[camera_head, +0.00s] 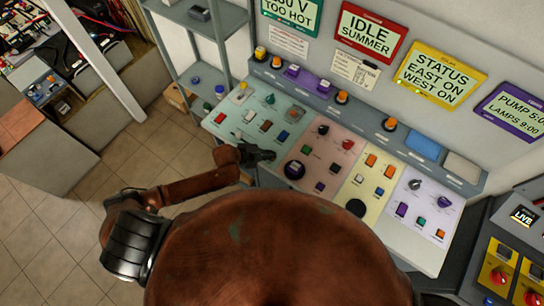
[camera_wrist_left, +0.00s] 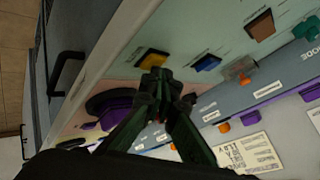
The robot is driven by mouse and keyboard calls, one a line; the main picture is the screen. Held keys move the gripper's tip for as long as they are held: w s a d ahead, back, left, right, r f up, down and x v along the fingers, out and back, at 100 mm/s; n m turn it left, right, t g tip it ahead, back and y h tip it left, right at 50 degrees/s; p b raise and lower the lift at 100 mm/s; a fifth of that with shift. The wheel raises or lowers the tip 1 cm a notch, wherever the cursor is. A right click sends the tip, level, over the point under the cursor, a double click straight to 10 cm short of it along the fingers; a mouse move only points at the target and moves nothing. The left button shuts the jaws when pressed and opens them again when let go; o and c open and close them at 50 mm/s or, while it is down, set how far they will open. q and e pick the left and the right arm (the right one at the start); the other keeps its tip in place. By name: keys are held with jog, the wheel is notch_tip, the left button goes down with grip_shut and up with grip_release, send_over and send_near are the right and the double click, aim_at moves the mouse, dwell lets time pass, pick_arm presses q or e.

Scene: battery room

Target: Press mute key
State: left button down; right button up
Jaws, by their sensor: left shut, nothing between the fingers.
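The sloped control desk (camera_head: 330,140) carries several coloured panels of keys and knobs. Key labels are too small to read, so I cannot tell which key is mute. My left gripper (camera_head: 270,156) is shut and empty over the front edge, near the join of the pale green and pink panels. In the left wrist view its fingertips (camera_wrist_left: 155,78) are close to a yellow-orange key (camera_wrist_left: 153,60); I cannot tell whether they touch. A blue key (camera_wrist_left: 207,63) and a brown key (camera_wrist_left: 260,25) lie farther along the green panel. My right gripper is not in view.
A purple knob (camera_head: 294,170) stands out from the pink panel near my left gripper. A grey ledge with several lamps (camera_head: 342,97) runs behind, below coloured signs (camera_head: 440,76). Grey shelving (camera_head: 200,45) stands at the left. The tiled floor (camera_head: 70,220) is clear.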

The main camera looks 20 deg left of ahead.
pick_arm(q)
jog(key=shift+f, duration=0.35)
dwell(0.5)
jog(key=shift+r+p, duration=0.85)
jog(key=shift+r, duration=0.05)
notch_tip(320, 180, up, 5)
jog(key=p, duration=0.5)
jog(key=shift+r, duration=0.1)
dwell(0.5)
